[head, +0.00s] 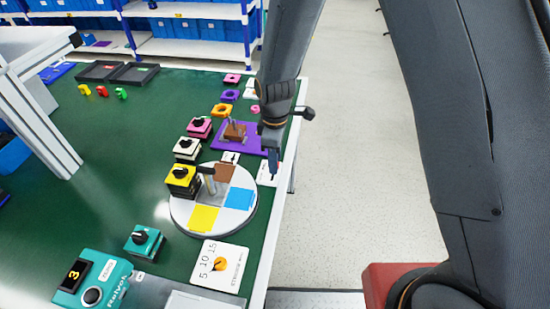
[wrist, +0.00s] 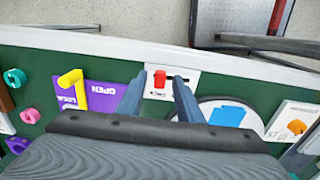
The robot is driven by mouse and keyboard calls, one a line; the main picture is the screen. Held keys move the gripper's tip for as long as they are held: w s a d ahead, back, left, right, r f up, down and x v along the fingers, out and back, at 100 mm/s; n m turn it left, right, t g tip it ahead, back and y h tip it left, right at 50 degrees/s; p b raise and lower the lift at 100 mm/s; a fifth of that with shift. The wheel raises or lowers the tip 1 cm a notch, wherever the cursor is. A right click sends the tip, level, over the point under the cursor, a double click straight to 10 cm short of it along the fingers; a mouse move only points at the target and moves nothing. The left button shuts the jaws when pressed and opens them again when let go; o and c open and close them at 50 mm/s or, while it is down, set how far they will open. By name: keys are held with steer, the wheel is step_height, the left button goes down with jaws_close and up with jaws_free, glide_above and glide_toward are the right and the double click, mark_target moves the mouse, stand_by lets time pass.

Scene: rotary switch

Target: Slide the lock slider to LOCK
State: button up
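A red slider knob (wrist: 159,79) stands on a small white plate (wrist: 186,82) near the table's edge in the wrist view. This plate also shows in the head view (head: 268,175), partly behind my gripper (head: 271,158). In the wrist view my gripper (wrist: 159,84) is open, with one finger on each side of the red knob. I see a gap between the knob and each finger, and cannot tell the height of the fingertips. Beside it, a purple plate (wrist: 108,90) reads LOCK and OPEN and carries a yellow L-shaped handle (wrist: 76,92).
A round white disc (head: 180,213) with coloured sectors and a post stands near the slider plate. A numbered dial card (head: 220,264), a yellow-topped switch block (head: 183,181) and a teal switch (head: 145,241) are close by.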

jaws_close()
steer(key=shift+s+a+p, duration=0.15)
steer(key=shift+s+p, duration=0.1)
steer(key=shift+s, duration=0.85)
steer(key=shift+s+a+p, duration=0.15)
steer(key=shift+s+p, duration=0.1)
steer(key=shift+s, duration=0.85)
jaws_free()
steer(key=shift+s, duration=0.1)
steer(key=shift+r, duration=0.1)
steer(key=shift+r, duration=0.3)
step_height(320, 180, up, 7)
steer(key=b, duration=0.1)
steer(key=shift+b, duration=0.3)
